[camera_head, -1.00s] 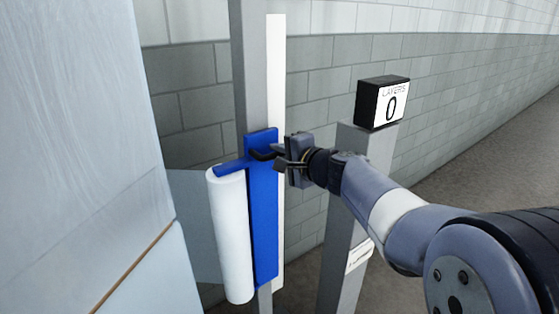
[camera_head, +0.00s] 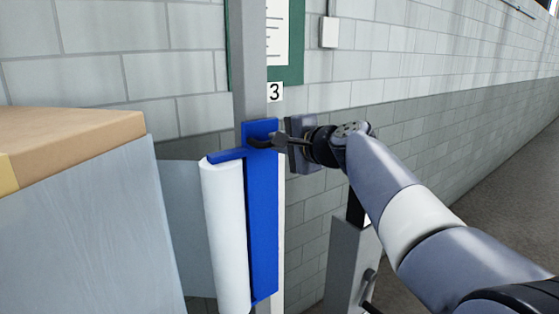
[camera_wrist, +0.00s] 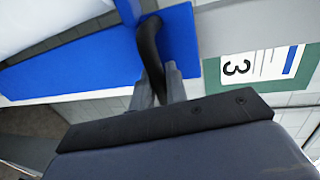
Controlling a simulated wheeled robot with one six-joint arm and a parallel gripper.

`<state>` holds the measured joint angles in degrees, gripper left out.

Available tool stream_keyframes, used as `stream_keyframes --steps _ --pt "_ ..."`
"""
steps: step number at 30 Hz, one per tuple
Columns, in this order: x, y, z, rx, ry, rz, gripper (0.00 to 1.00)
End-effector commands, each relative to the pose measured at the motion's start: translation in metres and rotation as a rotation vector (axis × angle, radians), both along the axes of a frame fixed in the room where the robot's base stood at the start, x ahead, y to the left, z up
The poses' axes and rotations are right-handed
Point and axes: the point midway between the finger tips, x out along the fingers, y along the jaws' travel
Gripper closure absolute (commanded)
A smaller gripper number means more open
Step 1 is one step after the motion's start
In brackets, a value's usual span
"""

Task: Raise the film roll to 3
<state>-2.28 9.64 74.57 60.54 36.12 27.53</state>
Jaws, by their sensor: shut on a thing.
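The white film roll (camera_head: 226,235) hangs upright from an arm of the blue carriage (camera_head: 262,215) on a grey post. The carriage also shows in the wrist view (camera_wrist: 70,62). My gripper (camera_head: 272,142) is shut on the black handle (camera_head: 258,142) near the top of the carriage. The handle shows as a curved bar in the wrist view (camera_wrist: 149,55).
A wrapped load with a cardboard-coloured top (camera_head: 75,140) stands at the left, close to the roll. A grey pedestal (camera_head: 350,260) stands behind my arm at the right. A green-framed board (camera_head: 290,50) hangs on the block wall behind.

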Motion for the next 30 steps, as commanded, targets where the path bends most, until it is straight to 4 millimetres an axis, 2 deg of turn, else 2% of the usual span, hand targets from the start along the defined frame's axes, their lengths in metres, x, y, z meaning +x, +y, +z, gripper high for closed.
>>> stream_keyframes --steps 1,3,9,12,18,29,30 --pt "0.000 0.000 0.022 -0.001 -0.006 0.000 1.00" --pt "0.000 0.000 0.038 0.000 -0.007 -0.001 1.00" --pt "0.000 0.000 0.073 0.000 -0.005 -0.001 1.00" --pt "0.000 0.000 0.085 0.001 -0.003 -0.001 1.00" --pt "0.000 0.000 0.095 0.000 -0.001 0.000 1.00" --pt "-0.001 0.000 0.100 0.004 -0.008 -0.001 1.00" --pt "-0.001 0.000 0.100 0.004 -0.008 -0.001 0.83"
